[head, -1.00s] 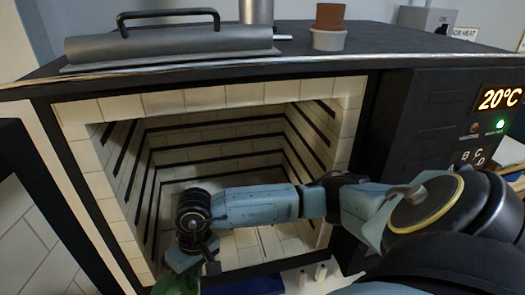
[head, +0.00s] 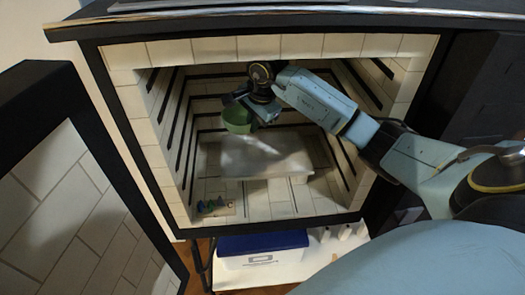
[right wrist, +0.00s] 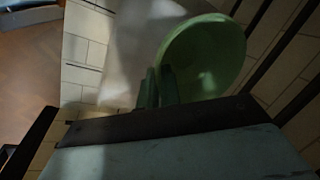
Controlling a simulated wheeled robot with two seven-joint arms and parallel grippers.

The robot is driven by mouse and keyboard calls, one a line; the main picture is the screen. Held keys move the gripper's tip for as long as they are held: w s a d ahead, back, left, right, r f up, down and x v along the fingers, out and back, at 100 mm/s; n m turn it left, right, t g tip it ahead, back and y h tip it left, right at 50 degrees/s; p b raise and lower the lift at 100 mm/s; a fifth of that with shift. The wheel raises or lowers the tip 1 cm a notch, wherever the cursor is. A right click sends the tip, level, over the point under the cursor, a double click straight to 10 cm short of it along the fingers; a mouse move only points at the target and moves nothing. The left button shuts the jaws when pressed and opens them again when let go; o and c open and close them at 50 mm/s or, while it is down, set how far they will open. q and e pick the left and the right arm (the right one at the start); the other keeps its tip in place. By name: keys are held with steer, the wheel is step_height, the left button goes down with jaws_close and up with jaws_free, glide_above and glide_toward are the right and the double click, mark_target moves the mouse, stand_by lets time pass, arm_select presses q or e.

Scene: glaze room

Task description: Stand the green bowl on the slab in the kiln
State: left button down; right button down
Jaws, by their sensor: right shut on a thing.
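The green bowl (head: 238,118) is inside the kiln (head: 180,52), held over the back left part of the pale slab (head: 270,160). My right gripper (head: 254,110) is shut on the bowl's rim, and the arm reaches in from the right. In the right wrist view the bowl (right wrist: 210,55) is beside the fingers (right wrist: 157,88), which pinch its near left edge. The bowl looks tilted and seems to be above the slab; the exact gap cannot be told. The slab lies level in the kiln with nothing seen standing on it. My left gripper is not in view.
The kiln door (head: 80,175) stands open at the left. Small coloured pieces (head: 214,206) stand on the kiln floor at the front left. Dark grooves line the brick walls. A blue-topped box (head: 262,243) is below the opening. The slab's front part is clear.

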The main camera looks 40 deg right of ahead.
steer(key=shift+f, duration=4.8)
steer(key=c, duration=2)
jaws_free()
steer(key=shift+f, duration=0.2)
steer(key=o, duration=0.4)
steer(key=shift+r, duration=0.1)
